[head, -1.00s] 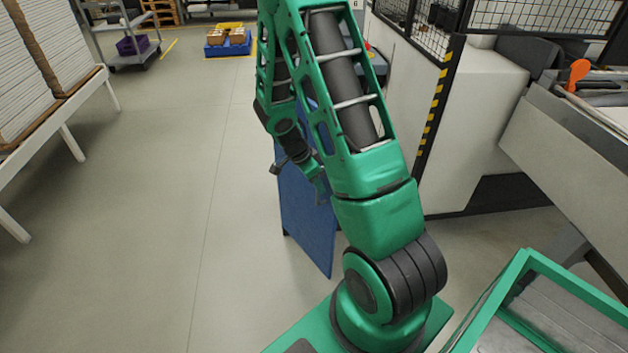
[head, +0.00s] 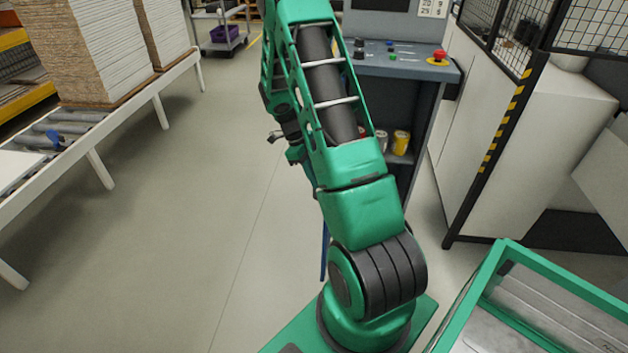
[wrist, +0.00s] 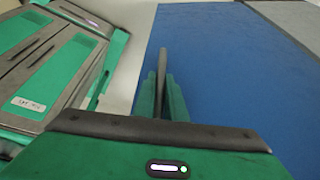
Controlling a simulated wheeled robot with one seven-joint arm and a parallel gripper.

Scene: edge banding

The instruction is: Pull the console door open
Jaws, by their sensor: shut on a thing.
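The grey console (head: 415,72) stands behind my arm in the head view. Its front is open, and mugs show on a shelf inside. The blue console door (head: 324,255) shows as a thin, nearly edge-on strip beside my arm. In the wrist view the door's broad blue face (wrist: 225,70) fills the right side. My gripper (wrist: 162,88) is shut on the door handle (wrist: 162,62), a thin grey bar standing out between the fingers. In the head view my arm hides the fingertips and handle.
A roller conveyor (head: 95,165) with stacked boards (head: 108,45) runs along the left. A caged white machine (head: 545,120) stands at the right. A green-framed bin (head: 530,310) is at the lower right. The floor left of my arm is clear.

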